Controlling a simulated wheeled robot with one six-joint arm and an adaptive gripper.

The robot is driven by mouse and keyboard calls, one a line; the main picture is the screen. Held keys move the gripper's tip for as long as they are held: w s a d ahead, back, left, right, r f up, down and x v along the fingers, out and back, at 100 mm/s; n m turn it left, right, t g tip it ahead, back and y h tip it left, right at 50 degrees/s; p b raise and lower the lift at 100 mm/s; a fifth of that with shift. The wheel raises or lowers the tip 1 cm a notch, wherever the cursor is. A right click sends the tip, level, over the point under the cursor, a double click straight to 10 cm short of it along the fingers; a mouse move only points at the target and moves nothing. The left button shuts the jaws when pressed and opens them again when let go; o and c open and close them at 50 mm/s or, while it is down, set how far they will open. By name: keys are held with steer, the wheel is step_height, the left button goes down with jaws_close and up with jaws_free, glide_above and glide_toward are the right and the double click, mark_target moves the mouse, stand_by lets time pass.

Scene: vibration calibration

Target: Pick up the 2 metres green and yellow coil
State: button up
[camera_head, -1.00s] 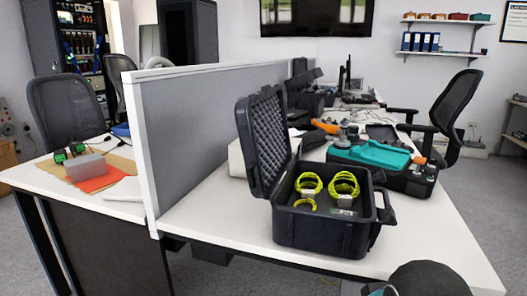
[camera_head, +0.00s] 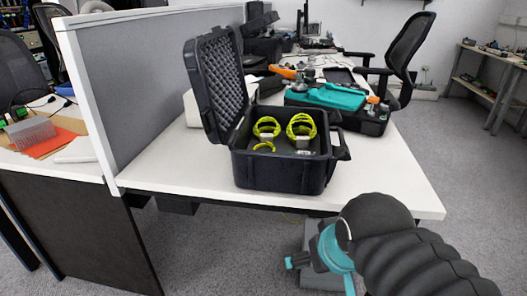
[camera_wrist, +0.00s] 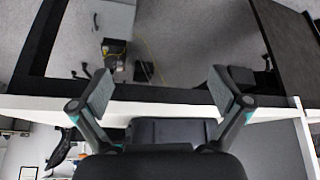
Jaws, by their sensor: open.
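Green-yellow coils sit inside an open black case (camera_head: 280,172) on the white desk in the head view. One coil (camera_head: 266,128) is at the left and a fuller stack of coils (camera_head: 301,128) is at the right, each with a pale tag. A small curved green-yellow piece (camera_head: 263,146) lies in front of the left one. I cannot read any length on the tags. In the wrist view my gripper (camera_wrist: 160,92) is open, with nothing between its fingers. In the head view my arm is at the lower right, in front of the desk, apart from the case.
The case's raised lid (camera_head: 216,82) stands on its left, near a grey divider (camera_head: 150,85). A second black case with a teal tray (camera_head: 333,97) is behind right. The white desk (camera_head: 395,185) is bare at the front right.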

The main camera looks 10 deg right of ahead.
steer(key=shift+w+r, duration=0.1)
steer(key=shift+r, duration=0.05)
steer(key=c, duration=0.4)
steer(key=w+r, duration=0.2)
steer(key=r, duration=0.1)
steer(key=shift+w+a, duration=0.1)
steer(key=shift+w, duration=0.1)
steer(key=c, duration=0.5)
steer(key=shift+m+g, duration=0.6)
steer(key=shift+m, duration=0.1)
steer(key=w+r, duration=0.6)
steer(key=w+a+r, duration=0.1)
steer(key=w+r, duration=0.2)
steer(key=shift+w+r+b, duration=0.15)
steer(key=shift+w+b, duration=0.1)
steer(key=shift+b, duration=0.1)
steer(key=m+g+h, duration=0.1)
steer(key=m+g, duration=0.1)
glide_toward(273, 150)
steer(key=b+x, duration=0.2)
steer(key=x, duration=0.1)
steer(key=shift+w+d, duration=0.1)
steer(key=shift+b+x, duration=0.5)
steer(key=shift+x, duration=2.25)
